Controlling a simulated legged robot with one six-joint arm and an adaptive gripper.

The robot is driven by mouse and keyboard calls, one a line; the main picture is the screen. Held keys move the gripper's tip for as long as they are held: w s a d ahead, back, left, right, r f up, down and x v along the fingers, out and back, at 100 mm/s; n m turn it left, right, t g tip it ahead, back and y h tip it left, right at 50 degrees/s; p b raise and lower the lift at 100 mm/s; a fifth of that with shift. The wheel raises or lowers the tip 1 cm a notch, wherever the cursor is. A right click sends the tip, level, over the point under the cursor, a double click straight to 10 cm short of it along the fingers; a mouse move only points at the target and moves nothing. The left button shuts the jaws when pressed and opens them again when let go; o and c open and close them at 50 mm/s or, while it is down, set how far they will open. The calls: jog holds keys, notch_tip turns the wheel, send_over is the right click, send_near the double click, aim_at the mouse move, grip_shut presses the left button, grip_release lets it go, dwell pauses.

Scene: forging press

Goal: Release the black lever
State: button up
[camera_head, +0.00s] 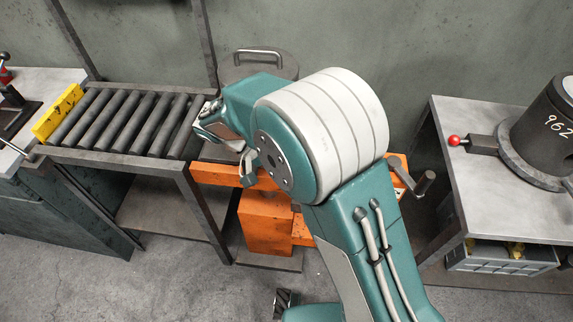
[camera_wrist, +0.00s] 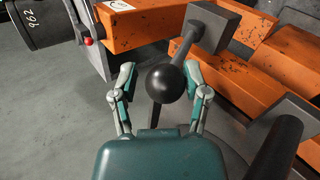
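The black lever shows in the wrist view as a dark rod with a round black ball knob (camera_wrist: 167,84). The rod runs up and to the right to a grey block on the orange machine (camera_wrist: 138,28). My gripper (camera_wrist: 160,67) is open, with one finger on each side of the knob. There is a clear gap to the left finger. The right finger is close to the knob; I cannot tell whether it touches. In the head view my arm covers part of the orange machine (camera_head: 265,222), and I cannot make out the knob there.
A roller conveyor (camera_head: 125,120) stands left of the machine, with a yellow block (camera_head: 57,113) at its end. On the right, a table (camera_head: 470,195) carries a dark cylinder marked 962 (camera_head: 548,130) and a red-knobbed lever (camera_head: 455,140). A grey crate (camera_head: 500,262) sits below.

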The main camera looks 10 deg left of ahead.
jog(key=shift+r, duration=0.1)
dwell(0.3)
jog(key=v, duration=1.2)
jog(key=shift+w, duration=0.15)
